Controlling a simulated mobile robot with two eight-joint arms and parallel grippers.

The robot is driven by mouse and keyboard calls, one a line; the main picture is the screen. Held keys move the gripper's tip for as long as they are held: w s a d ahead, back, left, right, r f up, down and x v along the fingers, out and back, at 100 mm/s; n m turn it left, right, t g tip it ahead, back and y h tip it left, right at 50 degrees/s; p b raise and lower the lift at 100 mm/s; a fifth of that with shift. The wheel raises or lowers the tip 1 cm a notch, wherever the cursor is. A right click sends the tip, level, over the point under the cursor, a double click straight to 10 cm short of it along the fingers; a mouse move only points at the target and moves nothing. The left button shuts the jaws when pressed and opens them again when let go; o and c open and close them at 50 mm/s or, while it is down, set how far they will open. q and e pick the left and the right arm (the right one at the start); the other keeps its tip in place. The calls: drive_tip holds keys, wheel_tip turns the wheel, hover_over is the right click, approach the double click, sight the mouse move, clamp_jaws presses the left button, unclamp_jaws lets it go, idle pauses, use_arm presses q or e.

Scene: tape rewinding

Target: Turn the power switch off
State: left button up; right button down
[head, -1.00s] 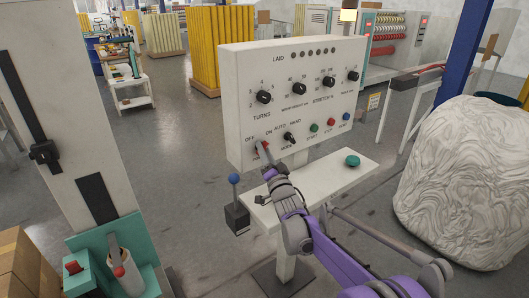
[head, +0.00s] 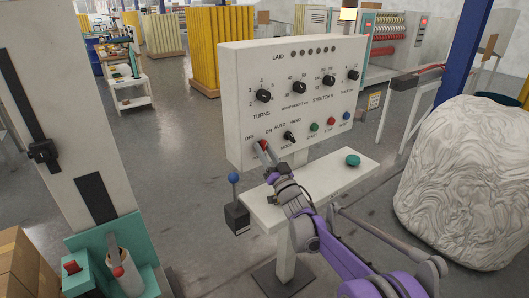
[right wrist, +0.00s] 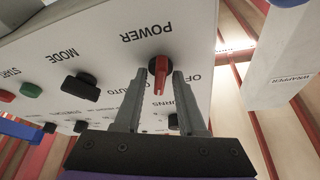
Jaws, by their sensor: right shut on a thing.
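The power switch (right wrist: 159,75), a red knob on a black base, sits under the upside-down POWER lettering in the right wrist view. In the head view the red switch (head: 262,146) shows at the lower left of the white control panel (head: 240,62), near the OFF and ON marks. My right gripper (right wrist: 162,80) is at the panel with its two fingers on either side of the knob, shut on it. In the head view the gripper (head: 266,153) partly hides the switch and its lettering. My left gripper is not in view.
The black mode knob (head: 289,137) is right of the switch, then green, red and blue buttons. A shelf (head: 310,184) with a green button (head: 352,160) juts out below. A blue-knobbed lever (head: 234,178) stands at left, a white wrapped bale (head: 465,185) at right.

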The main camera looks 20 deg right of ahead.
drive_tip(key=n+y, duration=0.2)
drive_tip(key=n, duration=0.2)
drive_tip(key=n+g+y, duration=0.1)
drive_tip(key=n+y, duration=0.1)
drive_tip(key=n, duration=0.3)
drive_tip(key=shift+w+d+n+y, duration=0.1)
drive_tip(key=shift+d+n+y, duration=0.1)
drive_tip(key=shift+n+y, duration=0.15)
drive_tip(key=n+g+y, duration=0.1)
drive_tip(key=n, duration=0.1)
drive_tip(key=n+g+y+p, duration=0.1)
drive_tip(key=n, duration=0.1)
drive_tip(key=shift+n, duration=0.35)
drive_tip(key=shift+n+g+y+p, duration=0.35)
drive_tip(key=shift+n+g+y, duration=0.35)
drive_tip(key=shift+n, duration=1.6)
drive_tip(key=c, duration=0.9)
unclamp_jaws()
drive_tip(key=shift+o, duration=0.2)
drive_tip(key=shift+d, duration=0.1)
